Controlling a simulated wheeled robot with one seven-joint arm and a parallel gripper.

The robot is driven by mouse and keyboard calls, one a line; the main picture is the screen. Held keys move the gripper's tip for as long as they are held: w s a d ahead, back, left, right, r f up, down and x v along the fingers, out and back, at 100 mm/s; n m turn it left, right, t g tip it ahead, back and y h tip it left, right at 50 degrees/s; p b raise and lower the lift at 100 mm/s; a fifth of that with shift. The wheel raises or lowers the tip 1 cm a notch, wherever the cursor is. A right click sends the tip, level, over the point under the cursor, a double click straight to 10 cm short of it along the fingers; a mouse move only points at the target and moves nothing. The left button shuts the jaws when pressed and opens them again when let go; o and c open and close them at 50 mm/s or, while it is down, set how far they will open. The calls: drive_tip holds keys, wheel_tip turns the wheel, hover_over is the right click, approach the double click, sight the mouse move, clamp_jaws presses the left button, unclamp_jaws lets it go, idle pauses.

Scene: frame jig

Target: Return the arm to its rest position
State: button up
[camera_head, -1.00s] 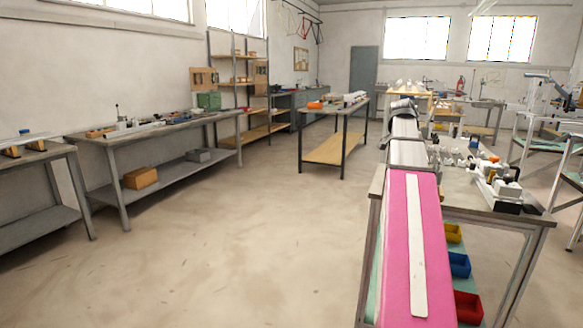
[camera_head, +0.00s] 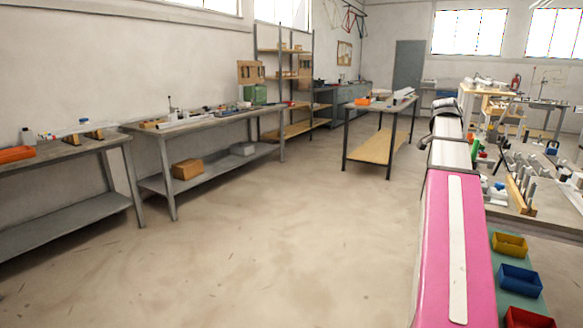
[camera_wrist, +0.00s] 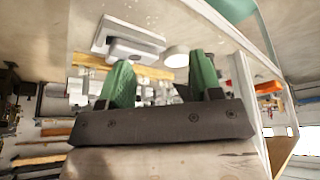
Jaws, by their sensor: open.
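My arm, with a pink link (camera_head: 455,250) and grey links beyond it, stretches forward along the right side of the head view. The gripper's fingers cannot be made out there. In the wrist view my gripper (camera_wrist: 160,82) has two green fingers standing well apart on a dark bracket. The space between them looks empty. The wrist view is strongly tilted, with blurred workshop things behind the fingers.
A workbench with several parts (camera_head: 545,216) and yellow (camera_head: 509,243), blue (camera_head: 520,280) and red (camera_head: 528,318) bins lies right of my arm. A wood-shelved table (camera_head: 378,147) stands ahead. Benches line the left wall. The middle floor (camera_head: 290,240) is clear.

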drive_tip(key=s+a+f+n+y, duration=0.1)
drive_tip(key=s+a+f+n, duration=0.2)
drive_tip(key=a+f, duration=1.1)
drive_tip(key=s+a+f+n+y, duration=0.2)
drive_tip(key=a+f+n, duration=0.6)
drive_tip(key=a+f, duration=0.6)
wheel_tip(320, 180, down, 8)
drive_tip(key=shift+s+n+g, duration=0.3)
drive_tip(key=shift+s, duration=0.35)
drive_tip(key=s+a+f+n, duration=0.1)
drive_tip(key=s+a+f, duration=0.1)
drive_tip(key=s+a+f+n, duration=0.1)
drive_tip(key=s+a+f, duration=0.1)
drive_tip(key=a+f, duration=0.1)
drive_tip(key=s+a+f+n+y, duration=0.1)
drive_tip(key=s+a+f, duration=0.2)
drive_tip(key=shift+g, duration=0.3)
drive_tip(key=shift+c, duration=0.3)
